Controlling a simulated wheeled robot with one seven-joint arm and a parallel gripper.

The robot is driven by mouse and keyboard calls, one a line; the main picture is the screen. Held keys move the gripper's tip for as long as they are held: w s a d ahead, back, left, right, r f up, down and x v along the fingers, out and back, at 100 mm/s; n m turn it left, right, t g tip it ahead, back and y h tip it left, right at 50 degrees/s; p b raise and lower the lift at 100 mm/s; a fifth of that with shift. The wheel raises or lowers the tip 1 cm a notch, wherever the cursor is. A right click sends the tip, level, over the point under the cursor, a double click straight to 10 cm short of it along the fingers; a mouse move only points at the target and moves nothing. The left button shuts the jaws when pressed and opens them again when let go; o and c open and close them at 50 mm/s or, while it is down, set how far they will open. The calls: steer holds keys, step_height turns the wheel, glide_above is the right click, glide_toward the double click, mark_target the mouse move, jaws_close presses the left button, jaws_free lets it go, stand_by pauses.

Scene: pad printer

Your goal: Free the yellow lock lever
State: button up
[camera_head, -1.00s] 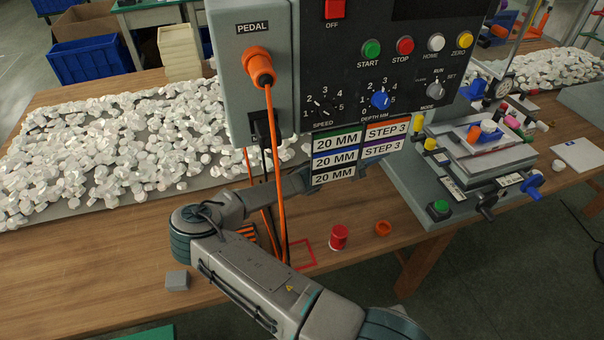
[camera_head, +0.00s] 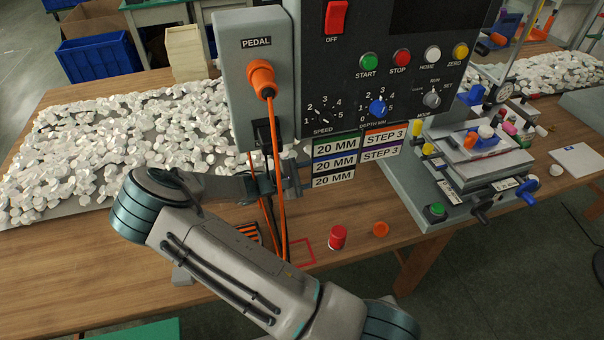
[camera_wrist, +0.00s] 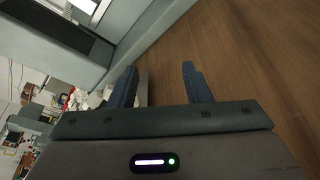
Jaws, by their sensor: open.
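I cannot clearly make out the yellow lock lever. A small yellow knob (camera_head: 428,149) stands at the left side of the printing fixture (camera_head: 490,165) in the head view; I cannot tell whether it belongs to the lever. My gripper (camera_wrist: 160,80) is open and empty in the wrist view, its two dark fingers apart above brown wood. In the head view it is below the control box, partly hidden behind the orange cable and my arm, well left of the yellow knob.
The control box (camera_head: 310,115) hangs over the table, with an orange pedal cable (camera_head: 279,180) running down in front. White caps (camera_head: 80,150) cover the left tray. A green button (camera_head: 436,209) sits by the fixture.

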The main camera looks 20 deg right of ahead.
steer(key=shift+a+y, duration=0.3)
steer(key=shift+a, duration=0.75)
